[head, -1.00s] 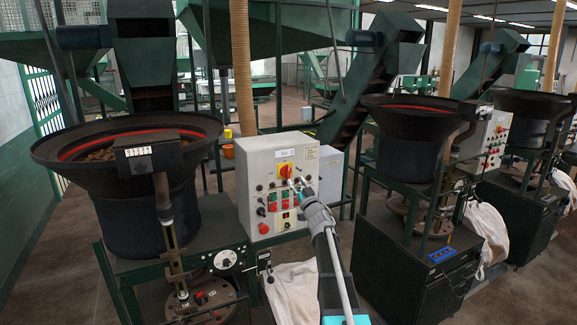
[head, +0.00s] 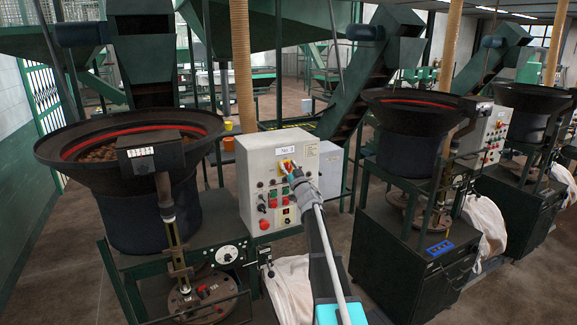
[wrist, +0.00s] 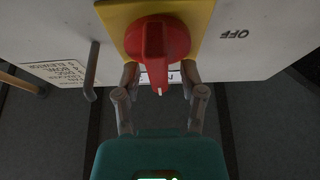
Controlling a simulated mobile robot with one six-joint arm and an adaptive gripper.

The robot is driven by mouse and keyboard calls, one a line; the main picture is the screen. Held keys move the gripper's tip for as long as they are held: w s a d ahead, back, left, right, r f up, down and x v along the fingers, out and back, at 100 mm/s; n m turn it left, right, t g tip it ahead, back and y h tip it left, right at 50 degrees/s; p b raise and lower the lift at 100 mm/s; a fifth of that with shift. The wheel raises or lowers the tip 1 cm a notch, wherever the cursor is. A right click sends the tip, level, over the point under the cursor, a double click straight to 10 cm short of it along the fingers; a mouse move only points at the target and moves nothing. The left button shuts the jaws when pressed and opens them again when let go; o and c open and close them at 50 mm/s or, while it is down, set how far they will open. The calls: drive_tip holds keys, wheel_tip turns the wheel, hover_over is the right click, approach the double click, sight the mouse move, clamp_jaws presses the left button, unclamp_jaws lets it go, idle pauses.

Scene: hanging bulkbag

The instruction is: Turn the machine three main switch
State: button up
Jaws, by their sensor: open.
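The main switch (wrist: 155,45) is a red rotary knob on a yellow square plate, high on the front of a grey control box (head: 258,205). A label on the box reads like "No: 3" in the head view. In the wrist view the knob's handle points toward my gripper, with a white mark at its end. "OFF" is printed beside the yellow plate. My gripper (wrist: 158,82) is open, with one finger on each side of the handle's near end. I cannot tell if the fingers touch it. In the head view my gripper (head: 290,172) covers most of the switch.
Below the switch, the box carries several red and green buttons (head: 275,198). A hook-like metal handle (wrist: 91,70) sticks out left of the switch in the wrist view. A bowl feeder (head: 130,145) stands left of the box, and another machine (head: 410,180) stands to the right.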

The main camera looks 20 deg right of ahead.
drive_tip(key=shift+s, duration=0.1)
clamp_jaws()
drive_tip(key=shift+d, duration=0.15)
